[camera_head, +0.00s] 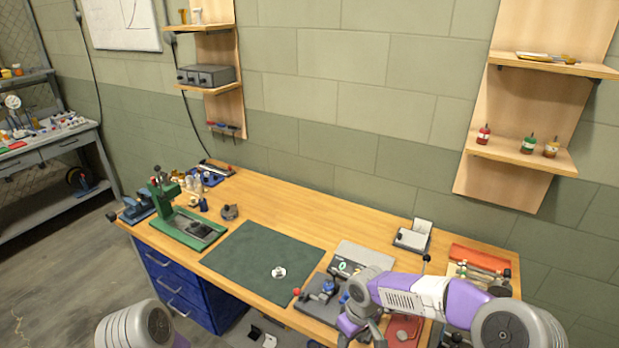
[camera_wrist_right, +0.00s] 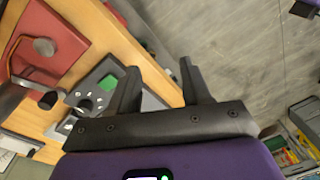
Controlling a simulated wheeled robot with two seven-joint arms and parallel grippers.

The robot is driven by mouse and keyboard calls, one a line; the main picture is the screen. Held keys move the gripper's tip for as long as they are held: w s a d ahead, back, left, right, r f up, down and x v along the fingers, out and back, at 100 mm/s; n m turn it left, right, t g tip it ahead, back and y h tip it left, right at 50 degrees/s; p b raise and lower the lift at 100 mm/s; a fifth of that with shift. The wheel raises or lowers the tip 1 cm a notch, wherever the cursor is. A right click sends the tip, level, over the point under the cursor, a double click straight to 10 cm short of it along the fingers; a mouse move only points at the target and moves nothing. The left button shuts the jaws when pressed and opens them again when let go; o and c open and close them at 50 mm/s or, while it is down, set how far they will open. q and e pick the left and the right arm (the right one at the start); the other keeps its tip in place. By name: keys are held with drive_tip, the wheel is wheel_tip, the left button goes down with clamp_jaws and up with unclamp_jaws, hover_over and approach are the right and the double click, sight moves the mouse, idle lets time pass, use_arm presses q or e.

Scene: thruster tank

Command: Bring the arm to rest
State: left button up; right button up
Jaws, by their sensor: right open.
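My right arm (camera_head: 420,293) comes in from the right over the front right part of the workbench (camera_head: 290,205). Its gripper (camera_head: 362,336) hangs near the bench's front edge, partly cut off by the bottom of the head view. In the right wrist view the two dark fingers of the right gripper (camera_wrist_right: 158,72) stand apart with nothing between them. Beyond them are the bench edge and the grey floor. Of my left arm only a rounded link (camera_head: 135,325) shows at the bottom left; its gripper is out of view.
A green mat (camera_head: 255,255) bears a small whitish part (camera_head: 279,272). A green press (camera_head: 185,220) stands at the left. Black fixtures (camera_head: 322,295) and a red plate (camera_wrist_right: 55,45) lie close to the right arm. Blue drawers (camera_head: 185,290) sit under the bench.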

drive_tip(key=s+a+f+m+y+b, duration=0.1)
drive_tip(key=s+a+f+m+y, duration=0.1)
drive_tip(key=s+f, duration=0.45)
drive_tip(key=s+a+f+m+y, duration=0.2)
drive_tip(key=s+a+f, duration=0.1)
drive_tip(key=f, duration=0.6)
use_arm(q)
drive_tip(key=f, duration=0.1)
drive_tip(key=w+f+b, duration=0.1)
drive_tip(key=shift+w+f, duration=0.2)
drive_tip(key=shift+f, duration=0.2)
use_arm(e)
drive_tip(key=s+d+f+m, duration=0.4)
drive_tip(key=s+f+m, duration=0.1)
drive_tip(key=s+f, duration=0.2)
drive_tip(key=shift+s+f+m+t+h, duration=0.3)
drive_tip(key=shift+s+t+h, duration=0.1)
drive_tip(key=shift+s, duration=0.15)
use_arm(q)
drive_tip(key=shift+c, duration=0.4)
use_arm(e)
drive_tip(key=shift+c, duration=0.4)
